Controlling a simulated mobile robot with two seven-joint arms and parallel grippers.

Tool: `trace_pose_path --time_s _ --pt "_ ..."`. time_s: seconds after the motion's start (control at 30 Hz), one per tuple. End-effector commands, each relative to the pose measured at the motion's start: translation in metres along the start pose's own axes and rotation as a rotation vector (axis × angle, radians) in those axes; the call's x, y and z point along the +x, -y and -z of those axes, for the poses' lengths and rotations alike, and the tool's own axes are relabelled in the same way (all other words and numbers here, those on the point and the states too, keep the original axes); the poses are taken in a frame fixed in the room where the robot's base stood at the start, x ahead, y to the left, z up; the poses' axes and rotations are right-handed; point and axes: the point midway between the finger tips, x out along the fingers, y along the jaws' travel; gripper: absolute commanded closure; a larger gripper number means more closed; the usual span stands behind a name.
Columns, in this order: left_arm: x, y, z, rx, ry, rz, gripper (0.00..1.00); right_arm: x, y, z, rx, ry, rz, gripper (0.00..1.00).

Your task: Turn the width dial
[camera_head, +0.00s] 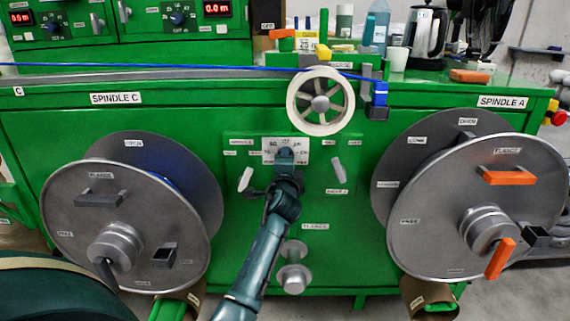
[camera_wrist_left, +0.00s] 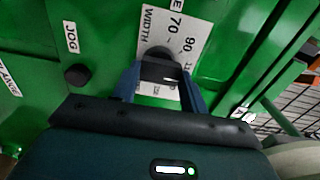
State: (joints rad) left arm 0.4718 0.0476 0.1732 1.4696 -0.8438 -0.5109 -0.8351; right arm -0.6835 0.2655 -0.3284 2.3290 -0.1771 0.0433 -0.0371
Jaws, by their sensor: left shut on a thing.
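The width dial is a dark knob (camera_wrist_left: 157,54) on a white scale plate marked WIDTH, with 70 and 90 readable, in the left wrist view. The plate (camera_head: 300,156) also shows on the green panel in the head view, where my gripper covers most of the dial. My left gripper (camera_head: 285,155) reaches up to the panel from below. In the left wrist view its two fingers (camera_wrist_left: 160,72) are on either side of the knob, shut on it. The dial's pointer is hidden, so its setting cannot be read. My right gripper is not in view.
White levers (camera_head: 246,180) (camera_head: 339,171) flank the dial. Large reels stand left (camera_head: 70,225) and right (camera_head: 420,245). A spoked wheel (camera_head: 300,100) sits above, with the blue cable (camera_head: 150,67) running past. A black JOG button (camera_wrist_left: 77,75) is near my fingers.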

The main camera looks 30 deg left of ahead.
Motion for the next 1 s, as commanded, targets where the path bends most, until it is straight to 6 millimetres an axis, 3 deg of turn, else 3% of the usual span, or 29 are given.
trace_pose_path --time_s 0.33,0.37,0.6,1.0 --pt "-0.0005 -0.0016 0.0007 -0.001 -0.001 -0.003 0.79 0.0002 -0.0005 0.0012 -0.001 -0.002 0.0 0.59" --pt "-0.0005 -0.0016 0.0007 -0.001 -0.001 -0.003 0.54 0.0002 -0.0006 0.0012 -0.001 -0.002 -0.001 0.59" --pt "-0.0002 -0.0008 0.0004 0.0 -0.001 -0.002 0.35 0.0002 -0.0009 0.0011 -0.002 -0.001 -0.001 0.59" --pt "0.0004 0.0001 -0.0013 0.0 -0.001 -0.001 0.35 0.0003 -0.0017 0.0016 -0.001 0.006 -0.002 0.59"
